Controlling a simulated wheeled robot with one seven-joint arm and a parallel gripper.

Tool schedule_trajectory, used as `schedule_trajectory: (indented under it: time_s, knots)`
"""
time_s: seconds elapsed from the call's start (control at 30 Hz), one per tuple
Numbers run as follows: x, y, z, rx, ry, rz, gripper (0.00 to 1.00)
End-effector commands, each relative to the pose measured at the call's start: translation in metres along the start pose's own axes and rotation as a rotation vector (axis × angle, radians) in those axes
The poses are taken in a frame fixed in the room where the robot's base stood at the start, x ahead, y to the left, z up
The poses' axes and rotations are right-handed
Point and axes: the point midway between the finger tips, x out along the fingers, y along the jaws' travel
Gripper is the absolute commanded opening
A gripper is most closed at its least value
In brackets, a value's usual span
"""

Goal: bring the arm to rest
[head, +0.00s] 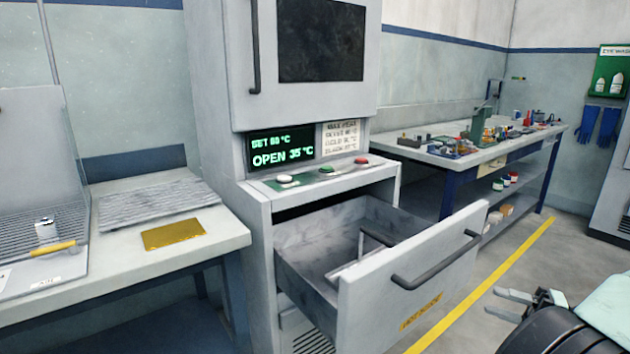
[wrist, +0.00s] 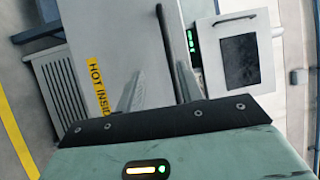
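My gripper (head: 492,302) is at the lower right of the head view, with its two fingers apart and nothing between them. In the wrist view my gripper (wrist: 158,76) also shows open, its fingers apart in front of the pulled-out drawer (wrist: 110,40). In the head view the drawer (head: 385,300) stands open, with a dark bar handle (head: 437,262) and a "HOT INSIDE" label. My gripper is to the right of the drawer front and appears clear of it; the exact gap cannot be told. My arm is mostly out of view.
The grey oven cabinet (head: 215,100) reads "OPEN 35 °C" on its display. A left bench (head: 120,270) holds a ribbed tray (head: 160,203) and a yellow plate (head: 173,234). A cluttered workbench (head: 420,152) stands behind right. A yellow floor line (head: 490,282) crosses the open floor.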

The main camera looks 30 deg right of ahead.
Motion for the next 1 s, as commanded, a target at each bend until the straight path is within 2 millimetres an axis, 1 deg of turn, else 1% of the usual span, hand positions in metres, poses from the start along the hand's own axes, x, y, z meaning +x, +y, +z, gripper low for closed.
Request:
schedule_trajectory:
  time_s: [0.27, 0.47, 0.6, 0.7, 0.87, 1.0]
  knots:
    - [0.04, 0.001, 0.013, 0.087, -0.192, 0.15, 0.38]
    - [0.078, 0.002, 0.034, 0.158, -0.391, 0.349, 0.38]
    - [0.11, 0.001, 0.057, 0.186, -0.573, 0.584, 0.38]
    - [0.128, -0.001, 0.073, 0.17, -0.684, 0.774, 0.38]
    - [0.15, -0.006, 0.093, 0.088, -0.791, 1.034, 0.38]
    - [0.168, -0.014, 0.104, -0.033, -0.834, 1.216, 0.38]
